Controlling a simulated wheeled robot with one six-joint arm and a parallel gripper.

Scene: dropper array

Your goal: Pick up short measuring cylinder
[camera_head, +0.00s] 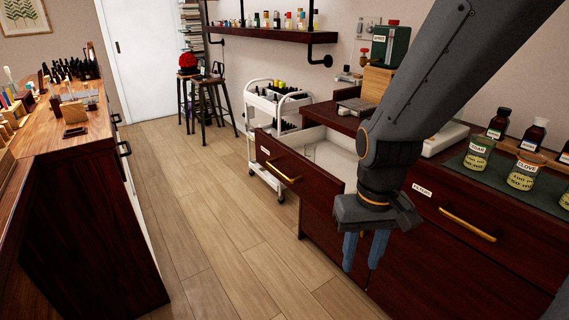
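My gripper (361,266) hangs pointing down at the right of centre, in front of the dark red cabinet. Its two bluish fingers are apart, with nothing between them.
A closed drawer with a brass handle (467,224) is right of my gripper. Labelled jars (522,171) and brown bottles (498,124) stand on the counter. A white trolley (268,110) stands beyond the open drawer. The wooden floor (220,220) between the cabinets is clear.

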